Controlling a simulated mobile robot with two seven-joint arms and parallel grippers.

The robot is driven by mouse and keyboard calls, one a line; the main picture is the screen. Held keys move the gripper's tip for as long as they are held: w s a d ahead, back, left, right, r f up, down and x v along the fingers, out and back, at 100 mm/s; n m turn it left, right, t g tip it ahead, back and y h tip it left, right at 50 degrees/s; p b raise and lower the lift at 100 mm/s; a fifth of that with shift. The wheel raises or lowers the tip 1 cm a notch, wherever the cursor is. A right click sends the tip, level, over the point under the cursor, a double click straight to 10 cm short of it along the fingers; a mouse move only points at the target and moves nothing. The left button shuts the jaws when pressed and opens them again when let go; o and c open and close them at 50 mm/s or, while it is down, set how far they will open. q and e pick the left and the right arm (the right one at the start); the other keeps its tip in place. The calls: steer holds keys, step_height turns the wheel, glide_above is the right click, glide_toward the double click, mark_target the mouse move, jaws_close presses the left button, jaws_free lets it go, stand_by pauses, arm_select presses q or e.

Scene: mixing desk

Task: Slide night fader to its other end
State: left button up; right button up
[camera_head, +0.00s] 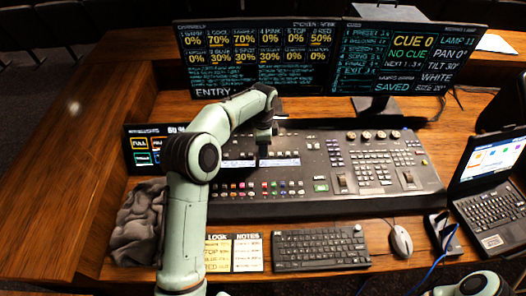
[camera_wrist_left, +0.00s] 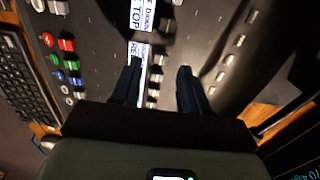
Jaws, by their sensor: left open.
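The mixing desk (camera_head: 300,207) is a dark console with rows of buttons and faders. My left gripper (camera_head: 264,150) points down over its left half, near a white label strip (camera_head: 285,162). In the left wrist view the left gripper (camera_wrist_left: 159,85) shows two dark fingers, apart, with nothing held between them. Small pale fader caps (camera_wrist_left: 240,41) lie in rows beyond and between the fingers. The label strip (camera_wrist_left: 140,18) there reads "TOP" and part of other words. I cannot tell which cap is the night fader. My right gripper is not in view.
Two monitors (camera_head: 262,60) stand behind the desk. A keyboard (camera_head: 320,248), a mouse (camera_head: 400,241) and note sheets (camera_head: 233,252) lie in front. A laptop (camera_head: 490,190) is at the right, a grey crumpled cloth (camera_head: 137,222) at the left. Coloured buttons (camera_wrist_left: 66,44) sit near the fingers.

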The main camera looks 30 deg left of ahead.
arm_select(q)
steer(key=shift+w+f, duration=0.1)
steer(key=shift+f, duration=1.4)
steer(key=shift+c, duration=0.3)
jaws_close()
